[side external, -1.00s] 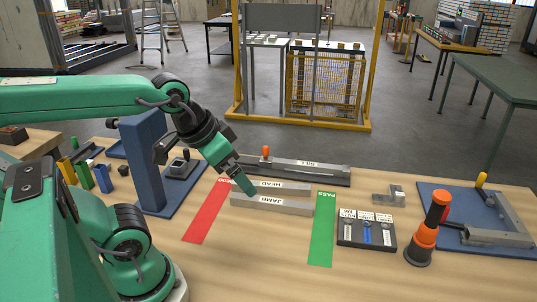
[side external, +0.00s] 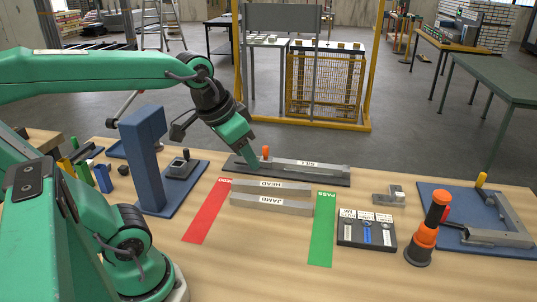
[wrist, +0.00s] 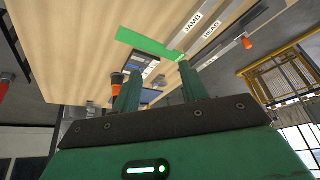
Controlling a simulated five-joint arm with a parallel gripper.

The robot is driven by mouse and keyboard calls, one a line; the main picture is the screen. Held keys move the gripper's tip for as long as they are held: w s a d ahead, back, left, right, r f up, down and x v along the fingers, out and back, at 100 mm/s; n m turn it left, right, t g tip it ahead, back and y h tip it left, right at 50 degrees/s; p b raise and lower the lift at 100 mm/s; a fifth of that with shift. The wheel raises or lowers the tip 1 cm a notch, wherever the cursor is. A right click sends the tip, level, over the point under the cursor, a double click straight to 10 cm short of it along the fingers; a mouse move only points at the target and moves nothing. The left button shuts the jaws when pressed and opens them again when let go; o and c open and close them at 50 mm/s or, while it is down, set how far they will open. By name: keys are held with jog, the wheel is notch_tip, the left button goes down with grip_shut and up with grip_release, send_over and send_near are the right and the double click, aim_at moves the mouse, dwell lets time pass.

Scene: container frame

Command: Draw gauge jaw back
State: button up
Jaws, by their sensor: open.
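A long dark gauge (side external: 335,180) lies behind the workpieces, with a grey bar labelled SILL (side external: 305,163) on it. An orange knob (side external: 265,152) stands near its left end; it also shows in the wrist view (wrist: 247,43). The knob seems to belong to the gauge jaw, whose body I cannot make out clearly. My gripper (side external: 253,167) is over the gauge's left end, just left of the knob in the side view. In the wrist view its fingers (wrist: 159,72) are apart and empty. Whether a finger touches the gauge I cannot tell.
Bars labelled HEAD (side external: 270,188) and JAMB (side external: 270,203) lie in front, between a red strip (side external: 207,212) and a green strip (side external: 322,230). A blue post (side external: 145,160) stands left. A labelled tray (side external: 366,243) and orange-black tool (side external: 427,232) are right.

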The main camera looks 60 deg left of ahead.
jog(key=w+a+r+g, duration=0.1)
jog(key=w+a+r, duration=0.1)
jog(key=w+a, duration=0.6)
jog(key=g, duration=0.4)
send_over(265, 147)
jog(key=f, duration=1.5)
jog(key=shift+w+d, duration=0.15)
jog(key=shift+d, duration=0.1)
jog(key=shift+a+f, duration=0.35)
jog(key=shift+f, duration=0.05)
jog(key=shift+f, duration=0.1)
jog(key=shift+f, duration=3.75)
jog(key=shift+c, duration=0.3)
